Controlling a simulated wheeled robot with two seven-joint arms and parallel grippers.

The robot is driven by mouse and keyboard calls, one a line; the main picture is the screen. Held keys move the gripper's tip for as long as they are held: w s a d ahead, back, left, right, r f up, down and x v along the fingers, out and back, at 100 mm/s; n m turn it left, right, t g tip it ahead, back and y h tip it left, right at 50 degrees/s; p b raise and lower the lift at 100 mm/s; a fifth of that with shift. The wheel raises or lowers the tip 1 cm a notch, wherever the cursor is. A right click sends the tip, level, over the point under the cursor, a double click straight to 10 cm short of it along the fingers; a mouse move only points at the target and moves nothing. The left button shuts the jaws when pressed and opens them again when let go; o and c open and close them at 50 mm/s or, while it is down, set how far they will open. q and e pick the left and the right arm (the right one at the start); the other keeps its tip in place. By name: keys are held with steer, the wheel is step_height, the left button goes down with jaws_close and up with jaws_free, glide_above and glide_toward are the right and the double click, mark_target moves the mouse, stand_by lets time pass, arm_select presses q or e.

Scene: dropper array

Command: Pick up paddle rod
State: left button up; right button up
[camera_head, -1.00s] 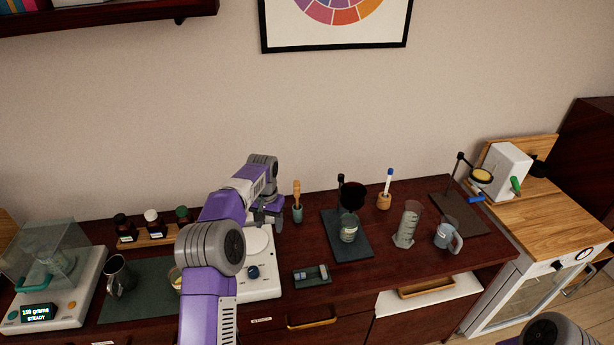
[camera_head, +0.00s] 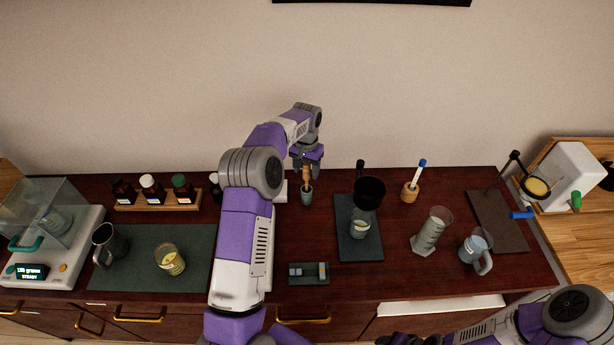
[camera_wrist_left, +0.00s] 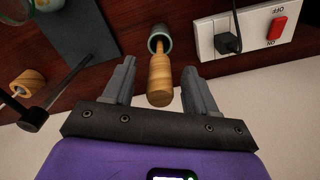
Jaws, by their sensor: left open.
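The paddle rod (camera_head: 307,185) stands upright in a small grey-green cup (camera_head: 306,197) at the back of the table, its wooden handle up. My left gripper (camera_head: 307,163) is above the cup at the handle's top. In the left wrist view the wooden handle (camera_wrist_left: 160,75) lies between the two fingers of the open left gripper (camera_wrist_left: 160,67), with gaps on both sides. The cup's rim (camera_wrist_left: 159,41) shows beyond it; the rod's lower end is hidden inside. My right gripper (camera_head: 408,340) shows only partly at the bottom edge, its jaws unclear.
A black pan-like vessel (camera_head: 369,190) and a jar (camera_head: 360,229) are on a dark stand right of the cup. A blue-capped stick (camera_head: 418,173) stands in a wooden holder (camera_head: 409,194). A power strip (camera_wrist_left: 243,31) is close by the cup. A small tray (camera_head: 309,281) lies in front.

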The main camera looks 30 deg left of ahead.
mark_target(307, 184)
arm_select(q)
step_height(307, 184, down, 2)
steer(key=shift+f, duration=0.15)
steer(key=shift+w+f, duration=0.1)
steer(key=shift+f, duration=0.2)
steer(key=shift+r, duration=0.1)
jaws_close()
